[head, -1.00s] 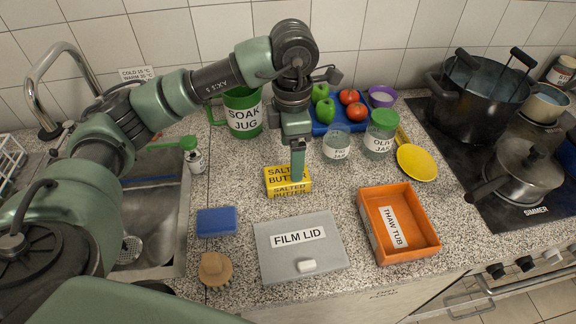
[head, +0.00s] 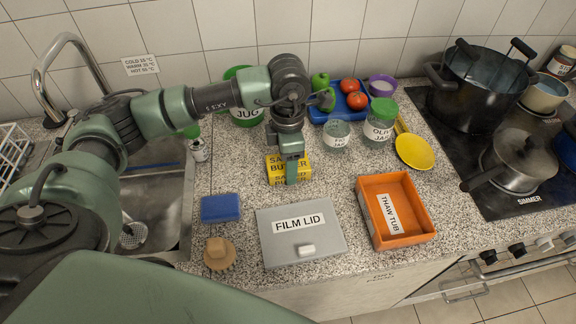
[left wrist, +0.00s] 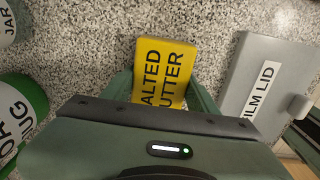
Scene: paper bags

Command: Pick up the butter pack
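The yellow butter pack (head: 275,172), printed "SALTED BUTTER", lies on the speckled counter, partly hidden by my left gripper (head: 290,178). In the left wrist view the butter pack (left wrist: 163,70) lies between the two fingers of my left gripper (left wrist: 162,92), one finger on either side. The fingers are spread about as wide as the pack, with a narrow gap seen on the left; I see no clear grip. The pack rests on the counter. My right gripper does not show.
A grey film lid (head: 300,247) lies in front of the pack, and a blue sponge (head: 220,208) front left. An orange thaw tub (head: 397,238) stands to the right. Glass jars (head: 336,138), a green soak jug (head: 246,117) and a blue tray (head: 322,116) stand behind.

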